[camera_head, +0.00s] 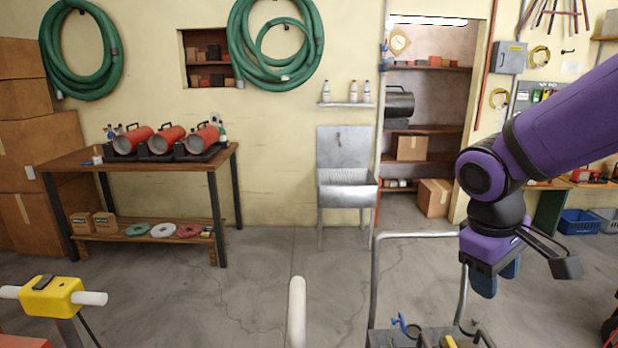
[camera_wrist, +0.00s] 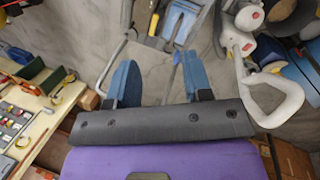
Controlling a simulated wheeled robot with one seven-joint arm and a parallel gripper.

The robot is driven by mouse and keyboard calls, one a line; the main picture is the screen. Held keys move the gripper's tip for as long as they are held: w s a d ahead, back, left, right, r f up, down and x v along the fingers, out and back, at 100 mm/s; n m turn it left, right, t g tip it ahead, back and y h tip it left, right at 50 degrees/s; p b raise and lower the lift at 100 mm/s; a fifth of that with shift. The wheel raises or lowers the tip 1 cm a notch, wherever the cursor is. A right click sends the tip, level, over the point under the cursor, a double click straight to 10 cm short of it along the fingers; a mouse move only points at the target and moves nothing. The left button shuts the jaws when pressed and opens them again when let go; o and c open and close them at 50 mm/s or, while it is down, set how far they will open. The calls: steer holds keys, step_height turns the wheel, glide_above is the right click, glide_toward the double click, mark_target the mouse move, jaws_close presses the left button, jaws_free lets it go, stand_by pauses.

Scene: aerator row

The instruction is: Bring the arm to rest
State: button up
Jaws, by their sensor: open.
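My gripper (camera_head: 492,281) hangs at the lower right of the head view, under my purple arm. It points down over the floor beside a metal-framed cart (camera_head: 468,285). In the wrist view its two blue fingers (camera_wrist: 160,78) stand wide apart with nothing between them. Bare concrete floor and a metal frame (camera_wrist: 182,22) show beyond the fingertips.
A metal sink (camera_head: 347,187) stands at the back. Small tools lie on the cart. In the wrist view, a tool-covered bench (camera_wrist: 45,110) is at left. Open floor lies mid-room.

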steer(key=s+d+r+m+t+y, duration=0.2)
steer(key=s+r+m+t, duration=0.3)
steer(key=s+r, duration=0.4)
steer(key=shift+d+r+y, duration=0.15)
steer(key=shift+r+y, duration=0.35)
steer(key=shift+r, duration=0.25)
